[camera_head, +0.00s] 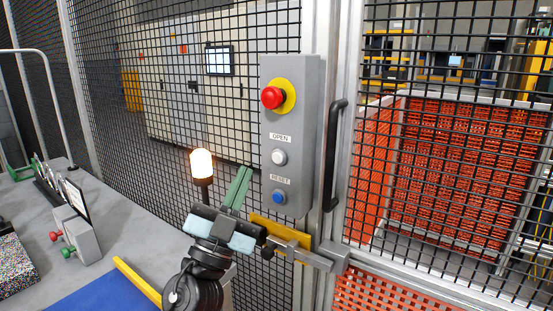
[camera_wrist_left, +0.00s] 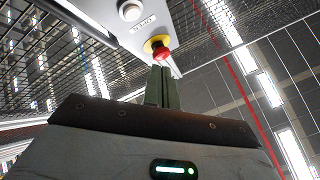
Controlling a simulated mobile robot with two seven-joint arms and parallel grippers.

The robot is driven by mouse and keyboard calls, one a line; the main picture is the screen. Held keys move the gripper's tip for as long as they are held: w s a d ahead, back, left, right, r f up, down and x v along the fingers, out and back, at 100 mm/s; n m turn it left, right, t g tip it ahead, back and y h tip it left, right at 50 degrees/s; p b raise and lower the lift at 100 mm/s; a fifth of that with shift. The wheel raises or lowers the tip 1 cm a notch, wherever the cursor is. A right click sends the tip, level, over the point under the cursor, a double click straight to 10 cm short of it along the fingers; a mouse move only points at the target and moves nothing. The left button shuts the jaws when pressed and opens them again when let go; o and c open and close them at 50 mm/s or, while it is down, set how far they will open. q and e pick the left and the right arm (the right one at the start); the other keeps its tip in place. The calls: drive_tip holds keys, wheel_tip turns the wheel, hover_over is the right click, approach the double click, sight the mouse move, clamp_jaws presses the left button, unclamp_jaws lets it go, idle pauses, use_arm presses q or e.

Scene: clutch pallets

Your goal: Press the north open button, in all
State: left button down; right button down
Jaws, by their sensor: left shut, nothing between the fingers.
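A grey control box (camera_head: 312,130) is mounted on the fence post. It carries a red mushroom button on a yellow ring (camera_head: 272,97) at the top, a white button (camera_head: 278,157) under the label OPEN, and a blue button (camera_head: 279,196) under the label RESET. My left gripper (camera_head: 240,182) is shut and empty, its green fingers pointing up, left of the box in the picture between the heights of the white and blue buttons. In the left wrist view the white button (camera_wrist_left: 130,10) and red button (camera_wrist_left: 161,54) show beyond the fingers (camera_wrist_left: 161,86). My right gripper is out of view.
A lit orange lamp (camera_head: 202,163) stands left of my gripper. A yellow latch (camera_head: 278,237) and a black door handle (camera_head: 335,150) are near the box. A grey table (camera_head: 130,236) lies at lower left. Black mesh fence surrounds this, with orange crates (camera_head: 440,165) behind it.

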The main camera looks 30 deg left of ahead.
sight(278, 158)
use_arm(q)
drive_tip(key=w, duration=0.4)
drive_tip(key=w+b, duration=0.1)
drive_tip(key=w, duration=0.1)
drive_tip(key=shift+w+d, duration=0.15)
drive_tip(key=shift+d, duration=0.15)
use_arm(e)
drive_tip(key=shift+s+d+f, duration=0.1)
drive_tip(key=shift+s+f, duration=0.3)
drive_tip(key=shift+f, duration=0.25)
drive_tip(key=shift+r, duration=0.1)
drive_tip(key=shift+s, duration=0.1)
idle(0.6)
use_arm(q)
drive_tip(key=shift+w, duration=0.1)
drive_tip(key=shift+w, duration=0.3)
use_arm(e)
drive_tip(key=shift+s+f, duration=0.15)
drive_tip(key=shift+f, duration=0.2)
